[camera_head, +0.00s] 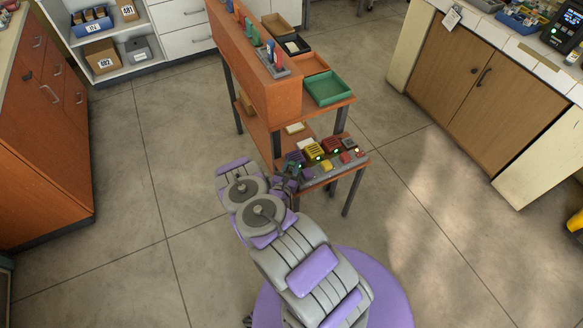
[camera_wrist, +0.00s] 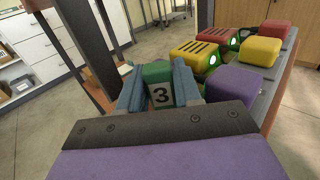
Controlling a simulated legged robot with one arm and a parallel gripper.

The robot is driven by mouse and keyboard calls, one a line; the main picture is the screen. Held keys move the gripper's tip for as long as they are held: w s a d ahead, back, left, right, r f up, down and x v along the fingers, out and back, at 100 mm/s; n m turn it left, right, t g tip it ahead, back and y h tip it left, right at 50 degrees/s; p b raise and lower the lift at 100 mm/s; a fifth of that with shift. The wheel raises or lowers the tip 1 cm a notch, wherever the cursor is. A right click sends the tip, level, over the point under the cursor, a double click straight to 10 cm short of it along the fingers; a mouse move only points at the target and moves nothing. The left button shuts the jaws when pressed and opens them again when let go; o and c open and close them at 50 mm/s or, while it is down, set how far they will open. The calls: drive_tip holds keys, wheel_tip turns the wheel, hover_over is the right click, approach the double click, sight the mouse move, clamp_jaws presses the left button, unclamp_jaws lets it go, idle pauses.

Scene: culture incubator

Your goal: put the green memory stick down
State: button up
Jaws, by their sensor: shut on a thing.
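In the head view, my gripper (camera_head: 287,182) is at the left front end of the low shelf of the orange workstation (camera_head: 300,148), beside a row of coloured blocks. The stick's lower end is hidden by my gripper in the wrist view.
Red block (camera_wrist: 226,38), yellow block (camera_wrist: 260,51) and purple block (camera_wrist: 239,84) sit close to the right of my gripper; some have green lights. Above are a green tray (camera_head: 327,88), an orange tray (camera_head: 309,64) and a rack of coloured sticks (camera_head: 272,60). Floor to the left is clear.

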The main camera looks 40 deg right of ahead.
drive_tip(key=shift+d, duration=0.1)
drive_tip(key=o, duration=0.7)
drive_tip(key=shift+c, duration=0.2)
drive_tip(key=shift+o, duration=0.3)
